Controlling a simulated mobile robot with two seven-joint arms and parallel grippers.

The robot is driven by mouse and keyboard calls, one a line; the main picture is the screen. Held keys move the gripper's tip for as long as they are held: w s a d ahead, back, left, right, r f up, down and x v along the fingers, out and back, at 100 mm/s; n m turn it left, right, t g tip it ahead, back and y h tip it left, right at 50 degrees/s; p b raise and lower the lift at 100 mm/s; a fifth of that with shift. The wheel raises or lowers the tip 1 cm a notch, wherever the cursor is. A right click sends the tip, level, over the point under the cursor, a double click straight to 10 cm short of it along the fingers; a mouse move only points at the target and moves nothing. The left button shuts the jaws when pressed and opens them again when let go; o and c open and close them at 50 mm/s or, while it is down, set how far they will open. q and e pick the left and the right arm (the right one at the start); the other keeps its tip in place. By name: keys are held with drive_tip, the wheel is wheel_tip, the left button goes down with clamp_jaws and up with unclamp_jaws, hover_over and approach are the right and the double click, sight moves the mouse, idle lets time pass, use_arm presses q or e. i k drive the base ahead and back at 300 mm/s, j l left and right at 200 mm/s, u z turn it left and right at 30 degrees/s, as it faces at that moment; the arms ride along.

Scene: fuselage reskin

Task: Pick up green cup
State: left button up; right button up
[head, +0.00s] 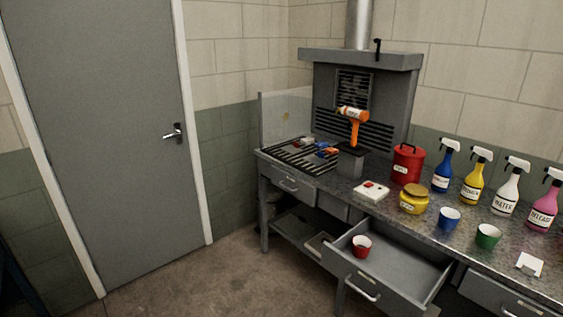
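The green cup (487,236) stands upright on the grey workbench (390,222), towards the right of the head view. It is behind a small white object and in front of the spray bottles. Nothing touches it that I can see. Neither of my grippers shows in the head view.
A drawer (400,262) stands open below the bench with a red cup (362,246) in it. A blue cup (449,219), yellow jar (414,199), white object (529,264) and several spray bottles (505,192) surround the green cup.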

sight(488, 236)
drive_tip(key=z, duration=1.5)
drive_tip(key=i+l+u, duration=0.1)
drive_tip(key=u, duration=0.35)
drive_tip(key=l+u, duration=0.15)
drive_tip(key=u, duration=0.35)
drive_tip(key=i+l+u, duration=0.1)
drive_tip(key=u, duration=0.35)
drive_tip(key=l+u, duration=0.3)
drive_tip(key=l, duration=0.3)
drive_tip(key=k+l+u, duration=0.1)
drive_tip(key=l+u, duration=0.2)
drive_tip(key=l, duration=0.25)
